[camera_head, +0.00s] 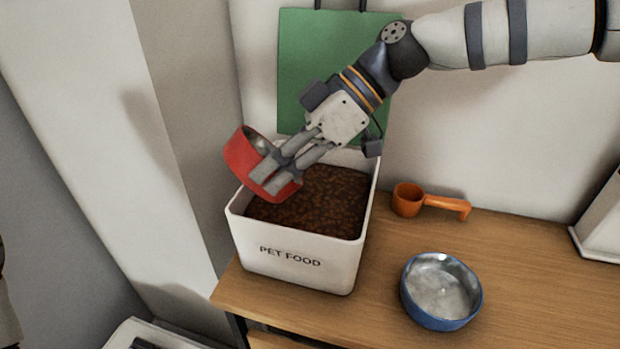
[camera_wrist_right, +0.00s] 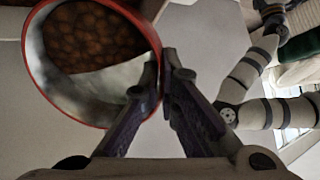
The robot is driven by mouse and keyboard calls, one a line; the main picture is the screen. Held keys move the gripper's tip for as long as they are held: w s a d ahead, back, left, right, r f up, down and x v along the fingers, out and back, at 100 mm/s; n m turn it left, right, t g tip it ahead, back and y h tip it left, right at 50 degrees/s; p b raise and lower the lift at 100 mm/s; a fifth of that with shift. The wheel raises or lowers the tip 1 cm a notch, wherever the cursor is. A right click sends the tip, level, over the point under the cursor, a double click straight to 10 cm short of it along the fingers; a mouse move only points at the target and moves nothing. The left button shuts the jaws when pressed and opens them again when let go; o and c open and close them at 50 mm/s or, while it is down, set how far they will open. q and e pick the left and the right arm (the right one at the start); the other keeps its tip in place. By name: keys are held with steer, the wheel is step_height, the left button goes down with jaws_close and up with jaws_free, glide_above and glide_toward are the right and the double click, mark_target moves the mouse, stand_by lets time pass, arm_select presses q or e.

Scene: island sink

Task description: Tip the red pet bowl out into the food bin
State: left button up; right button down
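The red pet bowl (camera_head: 245,157) is tilted above the left side of the white food bin (camera_head: 298,262), which is labelled PET FOOD and holds brown kibble. My right gripper (camera_head: 268,178) is shut on the bowl's wall at the rim. In the right wrist view the red bowl (camera_wrist_right: 153,38) shows its pale inside with brown pellets gathered toward the top of the picture. The fingers of my right gripper (camera_wrist_right: 166,62) close on its rim there. No falling pellets show. My left gripper is not seen in either view.
A blue-rimmed bowl (camera_head: 440,291) and an orange scoop (camera_head: 407,199) stand right of the bin on the wooden top (camera_head: 540,290). A green bag (camera_head: 325,60) is behind the bin. A white object (camera_head: 602,222) stands at the right edge. A wall lies close on the left.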

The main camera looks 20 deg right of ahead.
steer(key=shift+d+f, duration=0.1)
steer(key=shift+f, duration=0.05)
steer(key=shift+r+y, duration=0.3)
steer(key=shift+r, duration=0.05)
steer(key=shift+d+f+b, duration=0.15)
steer(key=shift+f+b, duration=0.05)
steer(key=shift+b, duration=0.15)
steer(key=shift+r, duration=0.25)
steer(key=shift+w+d+f+y, duration=0.1)
steer(key=shift+f+y, duration=0.05)
steer(key=shift+y, duration=0.15)
steer(key=shift+r, duration=0.2)
steer(key=shift+d+y+b, duration=0.15)
steer(key=shift+y+b, duration=0.15)
steer(key=shift+b, duration=0.05)
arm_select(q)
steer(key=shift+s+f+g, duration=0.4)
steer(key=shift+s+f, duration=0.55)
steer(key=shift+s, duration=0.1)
arm_select(e)
steer(key=shift+d+r, duration=0.1)
arm_select(q)
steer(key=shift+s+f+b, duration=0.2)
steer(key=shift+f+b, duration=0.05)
steer(key=shift+b, duration=0.05)
arm_select(e)
steer(key=shift+d+y, duration=0.1)
steer(key=shift+y, duration=0.2)
